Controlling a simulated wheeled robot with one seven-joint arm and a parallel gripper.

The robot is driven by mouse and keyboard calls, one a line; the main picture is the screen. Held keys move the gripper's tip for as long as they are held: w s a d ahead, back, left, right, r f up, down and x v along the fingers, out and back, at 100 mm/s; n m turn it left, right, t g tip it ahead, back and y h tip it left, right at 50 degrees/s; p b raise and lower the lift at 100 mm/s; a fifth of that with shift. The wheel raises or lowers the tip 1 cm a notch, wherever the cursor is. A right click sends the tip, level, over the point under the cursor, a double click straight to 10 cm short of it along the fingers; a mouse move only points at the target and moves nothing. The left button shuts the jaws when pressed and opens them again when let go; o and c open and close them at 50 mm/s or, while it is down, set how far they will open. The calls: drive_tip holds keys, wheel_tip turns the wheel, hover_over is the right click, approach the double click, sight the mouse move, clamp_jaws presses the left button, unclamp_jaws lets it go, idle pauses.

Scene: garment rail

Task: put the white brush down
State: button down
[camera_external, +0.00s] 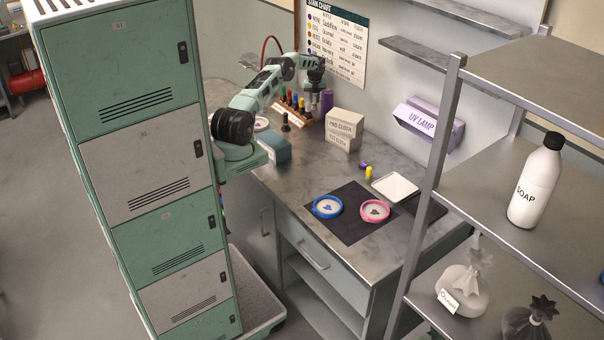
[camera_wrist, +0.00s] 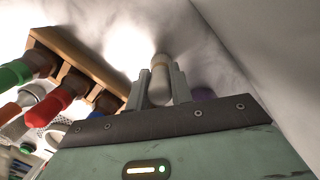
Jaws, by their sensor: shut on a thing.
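My gripper (camera_wrist: 162,82) is shut on the white brush (camera_wrist: 160,68), a pale cylinder with a rounded, lighter end between the two fingers in the wrist view. In the external view my gripper (camera_external: 314,80) is at the back of the counter, by the wall, close to the wooden rack (camera_external: 292,108). The brush is too small or hidden to make out there. The rack also shows in the wrist view (camera_wrist: 92,62), left of the fingers, with green (camera_wrist: 14,75) and red (camera_wrist: 62,106) handles in it. I cannot tell whether the brush touches the rack.
A purple cylinder (camera_external: 327,101) stands right of the rack. A dark mat (camera_external: 350,228) holds a blue-rimmed dish (camera_external: 328,206) and a pink-rimmed dish (camera_external: 374,210). Lockers stand in front left, shelving at right.

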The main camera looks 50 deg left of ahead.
drive_tip(key=shift+f, duration=0.15)
drive_tip(key=c, duration=1.3)
unclamp_jaws()
drive_tip(key=shift+o, duration=0.2)
